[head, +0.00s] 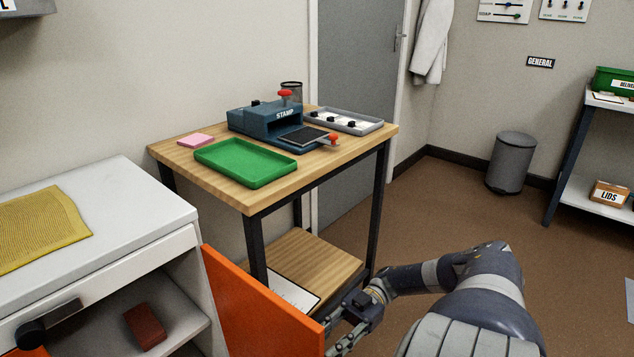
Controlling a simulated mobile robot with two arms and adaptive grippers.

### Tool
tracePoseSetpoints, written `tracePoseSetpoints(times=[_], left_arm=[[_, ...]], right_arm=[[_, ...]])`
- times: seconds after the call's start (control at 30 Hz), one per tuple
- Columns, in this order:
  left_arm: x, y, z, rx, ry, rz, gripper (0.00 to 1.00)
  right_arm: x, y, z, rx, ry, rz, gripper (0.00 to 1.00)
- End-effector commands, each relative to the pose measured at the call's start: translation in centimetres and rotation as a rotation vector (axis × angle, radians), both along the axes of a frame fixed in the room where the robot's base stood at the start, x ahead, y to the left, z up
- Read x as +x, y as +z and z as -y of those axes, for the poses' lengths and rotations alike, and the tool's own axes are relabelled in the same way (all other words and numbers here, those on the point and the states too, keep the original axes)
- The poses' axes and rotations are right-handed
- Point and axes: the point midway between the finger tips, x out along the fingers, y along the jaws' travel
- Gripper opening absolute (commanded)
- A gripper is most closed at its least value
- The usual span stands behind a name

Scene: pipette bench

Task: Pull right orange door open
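The right orange door (262,312) stands swung open from the right side of the white cabinet (190,238). Its orange panel juts out toward the lower middle of the view. My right gripper (338,330) is at the door's free edge, on its right side. The fingers are small and partly cut off by the bottom edge, so I cannot tell if they are open, shut or touching the door. The door's handle is hidden. The left orange door (27,352) shows only as a sliver at the bottom left. My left gripper is out of view.
A reddish-brown block (146,326) lies on the cabinet's inner shelf. A wooden table (222,195) with a green tray (246,178) and a stamp press (266,120) stands behind the door.

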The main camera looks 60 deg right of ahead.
Motion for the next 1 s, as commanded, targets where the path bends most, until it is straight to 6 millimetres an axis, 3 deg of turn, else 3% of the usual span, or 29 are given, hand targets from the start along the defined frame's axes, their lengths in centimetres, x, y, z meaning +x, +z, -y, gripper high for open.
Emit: tracePoseSetpoints(times=[0.33, 1.0], left_arm=[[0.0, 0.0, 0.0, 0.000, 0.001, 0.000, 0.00], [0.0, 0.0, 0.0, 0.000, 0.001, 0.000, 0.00]], right_arm=[[-0.6, 0.0, 3.3, 0.000, 0.000, -0.001, 0.29], [-0.7, 0.0, 3.7, 0.001, 0.001, -0.001, 0.29]])
